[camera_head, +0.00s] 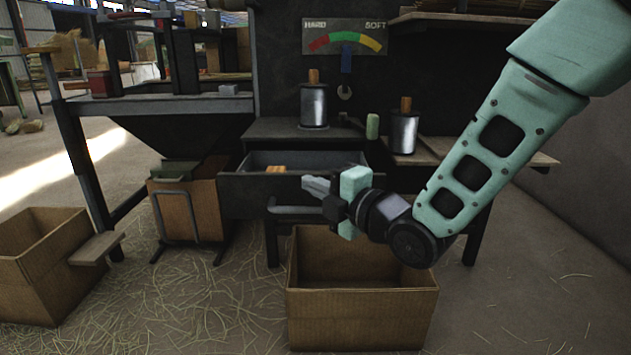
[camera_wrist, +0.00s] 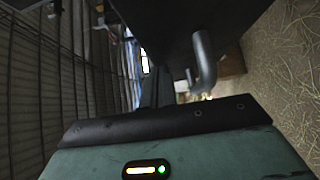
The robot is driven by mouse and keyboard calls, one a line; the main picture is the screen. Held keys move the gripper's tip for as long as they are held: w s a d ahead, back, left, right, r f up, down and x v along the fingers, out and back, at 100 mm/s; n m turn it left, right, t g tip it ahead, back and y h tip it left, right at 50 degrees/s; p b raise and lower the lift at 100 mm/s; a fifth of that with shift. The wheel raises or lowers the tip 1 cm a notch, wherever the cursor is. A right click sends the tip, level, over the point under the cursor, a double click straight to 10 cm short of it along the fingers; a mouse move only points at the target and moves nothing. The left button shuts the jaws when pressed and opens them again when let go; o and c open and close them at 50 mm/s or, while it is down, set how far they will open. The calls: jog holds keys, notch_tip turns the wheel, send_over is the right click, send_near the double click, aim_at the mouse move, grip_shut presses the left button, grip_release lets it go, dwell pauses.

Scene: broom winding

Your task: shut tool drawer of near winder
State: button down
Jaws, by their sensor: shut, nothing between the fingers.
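The dark tool drawer (camera_head: 245,190) of the near winder is pulled out below the work surface, with its inside showing. A small orange-brown block (camera_head: 276,169) lies in it. A grey bar handle (camera_head: 290,209) runs along the drawer's front and also shows, curved, in the wrist view (camera_wrist: 206,62). My gripper (camera_head: 308,187) is shut and empty, in front of the right half of the drawer, just above the handle's right end. It hides part of the drawer front. I cannot tell whether it touches the drawer. The wrist view shows the dark drawer front (camera_wrist: 185,22) close by.
An open cardboard box (camera_head: 362,318) stands on the floor below my gripper. Another box (camera_head: 35,265) is at the left. A carton (camera_head: 187,208) in a metal frame stands left of the drawer. Two wire spools (camera_head: 314,106) (camera_head: 403,132) stand above the drawer.

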jog(key=w, duration=1.4)
jog(key=shift+w+d+p, duration=0.3)
jog(key=shift+w+p, duration=0.1)
